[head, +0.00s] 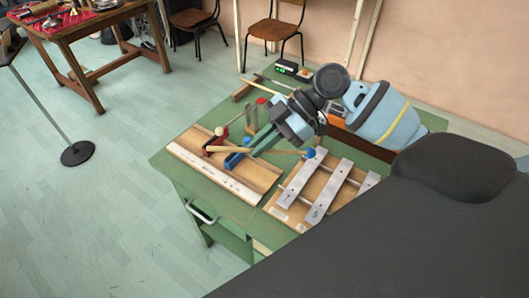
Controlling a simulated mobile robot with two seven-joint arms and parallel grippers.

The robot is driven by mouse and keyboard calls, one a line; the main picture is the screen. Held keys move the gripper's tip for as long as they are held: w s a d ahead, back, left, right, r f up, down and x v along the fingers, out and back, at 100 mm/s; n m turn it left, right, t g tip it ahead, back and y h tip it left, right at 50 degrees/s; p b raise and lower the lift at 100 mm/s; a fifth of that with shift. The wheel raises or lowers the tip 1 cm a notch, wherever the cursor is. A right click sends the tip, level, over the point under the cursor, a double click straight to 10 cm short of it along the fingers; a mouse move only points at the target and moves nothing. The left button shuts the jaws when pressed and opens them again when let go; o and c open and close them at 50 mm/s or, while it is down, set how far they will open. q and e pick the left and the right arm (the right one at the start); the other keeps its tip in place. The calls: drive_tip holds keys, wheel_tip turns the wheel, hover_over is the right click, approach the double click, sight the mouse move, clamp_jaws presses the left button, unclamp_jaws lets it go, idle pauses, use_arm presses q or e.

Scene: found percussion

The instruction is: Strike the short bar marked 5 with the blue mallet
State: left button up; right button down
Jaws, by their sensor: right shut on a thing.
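My right gripper (241,151) is shut on the wooden handle of the blue mallet, above the wooden board on the left part of the green table. The blue mallet's stick runs to the right, and its round blue head (310,154) shows at the far end of the leftmost metal bar (298,182). I cannot tell whether the head touches that bar or hovers above it. The bar marked 5 (327,194) is the middle one, right of the head and apart from it. My left gripper is not in view.
The bars lie on a wooden frame (273,208) on the green table (190,186). A third bar (369,181) is partly hidden by my dark body. A board with a white strip (205,170) lies left. A small box with a green display (287,66) stands at the back.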

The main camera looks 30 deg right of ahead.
drive_tip(key=shift+f, duration=0.15)
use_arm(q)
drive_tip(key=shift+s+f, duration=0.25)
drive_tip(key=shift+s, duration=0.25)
use_arm(e)
drive_tip(key=shift+a, duration=0.1)
